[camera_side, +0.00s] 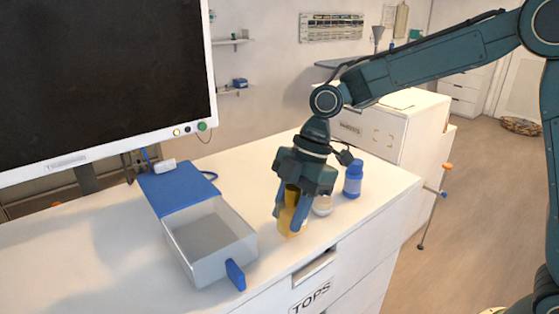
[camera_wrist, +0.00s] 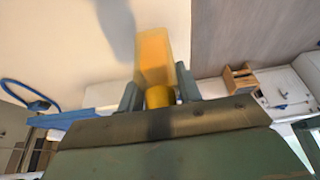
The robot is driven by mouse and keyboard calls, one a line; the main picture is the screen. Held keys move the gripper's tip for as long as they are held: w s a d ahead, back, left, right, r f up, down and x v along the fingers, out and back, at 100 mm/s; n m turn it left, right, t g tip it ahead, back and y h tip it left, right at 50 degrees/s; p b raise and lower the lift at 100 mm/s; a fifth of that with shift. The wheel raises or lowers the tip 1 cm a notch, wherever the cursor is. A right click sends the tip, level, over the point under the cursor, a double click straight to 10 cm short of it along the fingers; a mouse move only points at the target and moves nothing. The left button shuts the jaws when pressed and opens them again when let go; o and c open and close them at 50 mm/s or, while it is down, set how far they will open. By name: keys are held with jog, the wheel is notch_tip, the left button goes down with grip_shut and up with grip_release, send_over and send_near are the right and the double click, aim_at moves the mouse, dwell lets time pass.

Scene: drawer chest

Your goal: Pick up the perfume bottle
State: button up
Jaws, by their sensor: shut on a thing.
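The perfume bottle (camera_side: 287,222) is amber-yellow and sits between my gripper's fingers at the front of the white counter, right of the open drawer box. In the wrist view the bottle (camera_wrist: 154,55) shows a boxy body with a rounder yellow neck or cap near the jaws. My gripper (camera_side: 290,208) points down and is shut on the bottle, with a finger on each side; its fingers also show in the wrist view (camera_wrist: 158,95). The fingers hide part of the bottle. I cannot tell whether its base touches the counter.
A small blue-and-white chest (camera_side: 178,192) has its grey drawer (camera_side: 212,235) pulled out, with a blue handle (camera_side: 235,274). A white jar (camera_side: 322,206) and a blue bottle (camera_side: 353,179) stand close to the right of my gripper. A monitor (camera_side: 98,75) is at left.

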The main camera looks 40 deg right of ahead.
aim_at(290, 188)
notch_tip(290, 188, up, 8)
jog(key=shift+f, duration=0.1)
dwell(0.8)
